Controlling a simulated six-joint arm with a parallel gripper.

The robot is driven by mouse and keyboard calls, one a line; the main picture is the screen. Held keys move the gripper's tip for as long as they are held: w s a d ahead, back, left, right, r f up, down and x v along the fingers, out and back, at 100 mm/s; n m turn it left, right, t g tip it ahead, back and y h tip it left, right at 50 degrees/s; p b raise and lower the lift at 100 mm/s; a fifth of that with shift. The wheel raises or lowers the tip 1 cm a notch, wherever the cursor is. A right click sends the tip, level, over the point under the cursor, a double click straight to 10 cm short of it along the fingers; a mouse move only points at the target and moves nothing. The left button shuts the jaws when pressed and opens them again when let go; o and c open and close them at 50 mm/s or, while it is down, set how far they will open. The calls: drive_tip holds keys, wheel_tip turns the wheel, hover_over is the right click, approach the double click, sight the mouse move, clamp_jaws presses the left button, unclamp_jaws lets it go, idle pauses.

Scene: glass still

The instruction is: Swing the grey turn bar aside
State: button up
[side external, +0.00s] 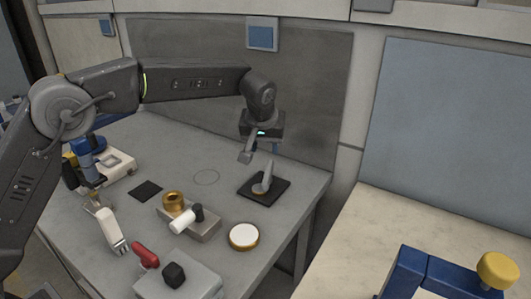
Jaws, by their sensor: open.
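What looks like the grey turn bar (264,179) is a light grey piece that rises at a tilt from a black square plate (277,190) near the right edge of the grey table. I cannot make out how it is fixed to the plate. My gripper (247,155) points down, above and slightly left of the grey piece. It is open, with nothing seen between its fingers, and appears apart from the piece. The fingers are small and dark here, so the exact gap is hard to judge.
A grey block with a brass ring (173,199) and white cylinder (182,221) stands left of the plate. A white, gold-rimmed disc (244,236) lies in front. A red-handled item (145,255) and black knob (174,274) are nearer. A grey panel (300,90) stands behind.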

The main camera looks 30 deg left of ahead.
sight(267, 172)
drive_tip(key=shift+s+r, duration=0.1)
drive_tip(key=shift+r, duration=0.1)
drive_tip(key=x, duration=1.3)
drive_tip(key=shift+f, duration=0.3)
drive_tip(key=shift+c, duration=0.3)
clamp_jaws()
